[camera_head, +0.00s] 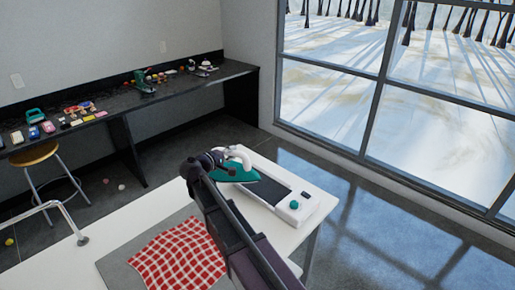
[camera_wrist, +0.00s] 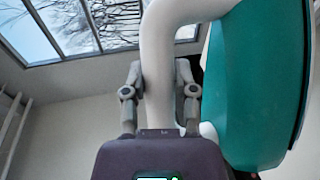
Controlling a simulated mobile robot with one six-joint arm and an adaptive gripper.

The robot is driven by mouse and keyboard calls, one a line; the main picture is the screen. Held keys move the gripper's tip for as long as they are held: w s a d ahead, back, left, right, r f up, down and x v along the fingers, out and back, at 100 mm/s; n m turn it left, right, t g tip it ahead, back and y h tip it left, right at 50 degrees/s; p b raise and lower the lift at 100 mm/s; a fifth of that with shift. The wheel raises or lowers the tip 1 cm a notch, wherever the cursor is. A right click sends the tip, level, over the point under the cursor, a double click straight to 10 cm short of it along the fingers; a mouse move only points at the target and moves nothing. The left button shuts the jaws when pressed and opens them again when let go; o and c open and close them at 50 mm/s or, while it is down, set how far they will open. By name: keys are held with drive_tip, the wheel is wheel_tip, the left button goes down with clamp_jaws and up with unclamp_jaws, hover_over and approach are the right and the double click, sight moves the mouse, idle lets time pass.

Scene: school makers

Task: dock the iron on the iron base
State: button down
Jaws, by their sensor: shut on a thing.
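The iron (camera_head: 236,172) has a teal body and a white handle. My gripper is shut on its white handle and holds it at the left end of the iron base in the head view. In the wrist view the fingers of my gripper (camera_wrist: 159,90) stand on both sides of the white handle, with the teal iron (camera_wrist: 255,85) filling the right side. The iron base (camera_head: 296,207) is white with a dark plate and a teal knob, on the white table. The iron covers its far left end. I cannot tell whether the iron touches the base.
A red checked cloth (camera_head: 178,254) lies on a grey mat (camera_head: 118,268) on the white table (camera_head: 70,270), left of my arm. A black counter (camera_head: 110,101) with several small items runs along the wall. A wooden stool (camera_head: 35,154) stands by it.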

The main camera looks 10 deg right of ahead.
sight(234, 164)
drive_tip(key=w+d+m+g+h, duration=0.2)
drive_tip(key=d+m+g, duration=0.3)
drive_tip(key=d, duration=0.6)
drive_tip(key=shift+w+f+m+g+h, duration=0.25)
drive_tip(key=shift+w+m+g+h, duration=0.25)
drive_tip(key=shift+g, duration=0.6)
drive_tip(key=shift+s+d+f, duration=0.1)
drive_tip(key=shift+s, duration=0.05)
drive_tip(key=shift+f+b, duration=2.8)
drive_tip(key=shift+f+b, duration=0.55)
drive_tip(key=shift+b, duration=0.05)
drive_tip(key=c, duration=0.7)
unclamp_jaws()
drive_tip(key=shift+p+v, duration=1.3)
drive_tip(key=shift+v, duration=4.2)
